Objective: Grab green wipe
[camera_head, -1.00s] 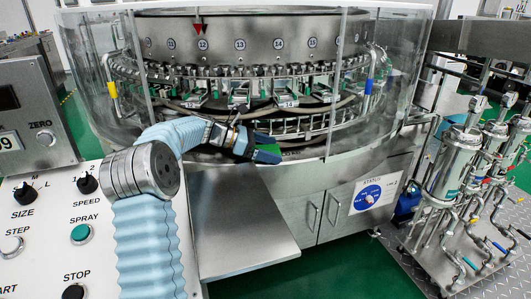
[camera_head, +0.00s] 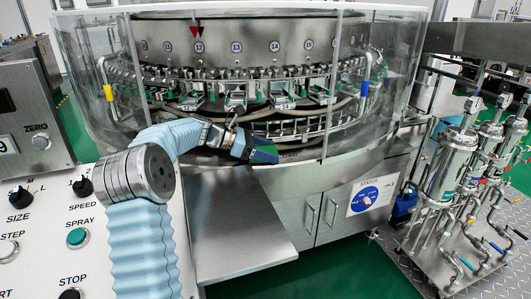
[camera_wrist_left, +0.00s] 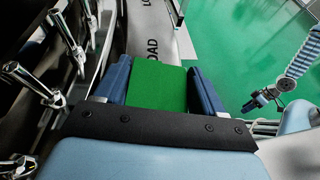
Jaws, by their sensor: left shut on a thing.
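My left gripper (camera_head: 262,154) is at the front edge of the rotary washer, above the cabinet. In the left wrist view its two dark blue fingers (camera_wrist_left: 158,66) stand on either side of the flat green wipe (camera_wrist_left: 158,90) and are shut on it. A thin strip of green shows at the fingers in the head view. My right gripper (camera_wrist_left: 264,98) shows small at the right of the left wrist view, apart from the wipe. Its jaws are too small to read. It is not in the head view.
The round washer (camera_head: 235,38) with numbered stations and a clear guard stands behind the left gripper. A steel shelf (camera_head: 235,225) lies below it. A control panel (camera_head: 100,240) is at the left. Steel pump units (camera_head: 450,165) stand at the right. Green floor lies in front.

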